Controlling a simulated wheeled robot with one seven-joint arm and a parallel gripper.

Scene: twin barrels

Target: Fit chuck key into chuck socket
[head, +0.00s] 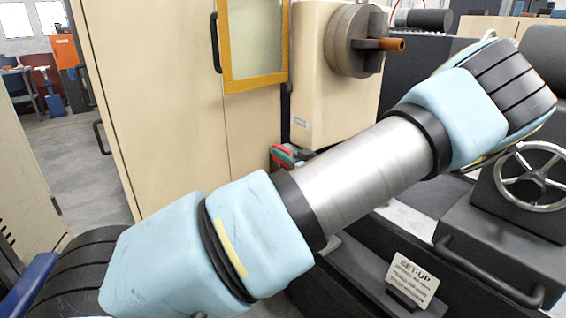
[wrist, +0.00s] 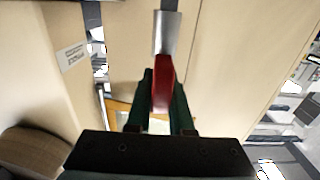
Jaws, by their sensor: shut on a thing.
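My gripper (wrist: 164,80) has dark green fingers and is shut on a chuck key with a red part (wrist: 162,92) and a silver shaft (wrist: 167,32) that points away from the wrist. In the head view my gripper (head: 292,159) is small and partly hidden behind my forearm, with a bit of the red part (head: 283,153) showing. The round grey chuck (head: 353,42) is on the headstock, above and to the right of my gripper, with an orange-brown bar (head: 390,44) sticking out. The key is apart from the chuck. I cannot make out the chuck socket.
The cream headstock (head: 313,75) stands behind my arm, with tall cream cabinet doors (head: 160,90) to its left. A handwheel (head: 530,178) and a SET-UP sign (head: 410,280) are at right. Open floor (head: 85,165) shows at far left.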

